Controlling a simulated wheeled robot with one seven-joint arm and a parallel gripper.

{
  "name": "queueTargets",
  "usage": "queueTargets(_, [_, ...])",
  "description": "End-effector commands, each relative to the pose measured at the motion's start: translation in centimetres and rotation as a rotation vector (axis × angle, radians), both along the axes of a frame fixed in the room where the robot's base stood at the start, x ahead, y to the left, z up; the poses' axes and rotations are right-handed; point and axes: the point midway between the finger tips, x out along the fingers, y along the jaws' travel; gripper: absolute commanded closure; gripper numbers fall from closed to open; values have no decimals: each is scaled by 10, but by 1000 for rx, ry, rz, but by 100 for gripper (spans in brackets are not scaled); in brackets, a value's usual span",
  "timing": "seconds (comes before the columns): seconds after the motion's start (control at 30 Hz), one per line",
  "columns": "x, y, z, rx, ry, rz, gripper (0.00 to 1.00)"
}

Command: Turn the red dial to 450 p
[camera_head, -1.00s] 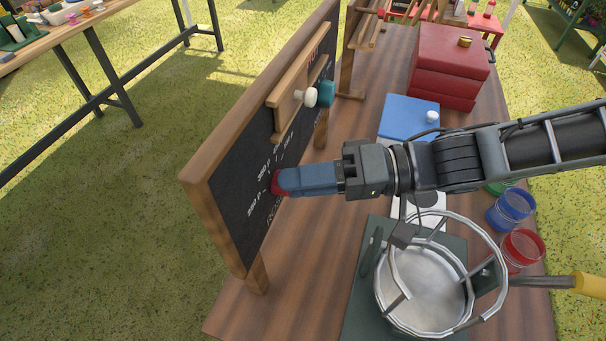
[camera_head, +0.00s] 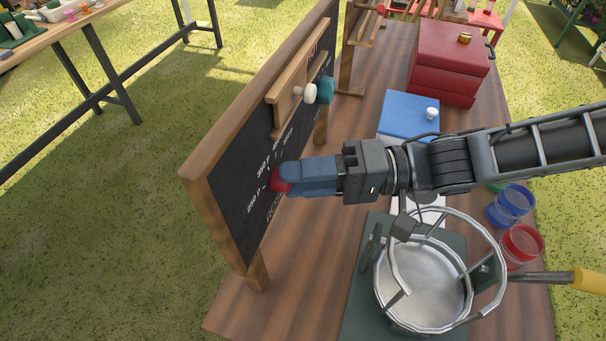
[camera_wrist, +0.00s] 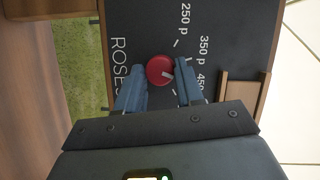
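The red dial (camera_wrist: 158,70) sits on a black price board (camera_wrist: 230,25) with a wooden frame. The white mark on the dial is on its right side in the wrist view, towards the right finger. The label 250 p is above right of the dial, 350 p to the right, and 450 partly shows lower right, near a wooden ledge. My gripper (camera_wrist: 160,82) has its blue fingers on both sides of the dial and looks shut on it. In the head view, my gripper (camera_head: 284,178) reaches the board from the right, with part of the dial (camera_head: 278,182) showing at its tips.
A white knob (camera_head: 310,93) and a teal knob (camera_head: 326,91) are higher on the board. On the table stand a metal pot frame (camera_head: 428,285), a blue box (camera_head: 408,115), red stacked boxes (camera_head: 445,65), and blue and red jars (camera_head: 522,247).

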Motion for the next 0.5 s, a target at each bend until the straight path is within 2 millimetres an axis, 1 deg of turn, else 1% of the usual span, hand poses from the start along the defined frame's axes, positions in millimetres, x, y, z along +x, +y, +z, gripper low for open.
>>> queueTargets(0.03, [2, -1, 0, -1, -1, -3, 59])
queueTargets(0.23, [1, 0, 0, -1, -2, -2, 40])
queueTargets(0.5, [1, -2, 0, -1, -2, -1, 39])
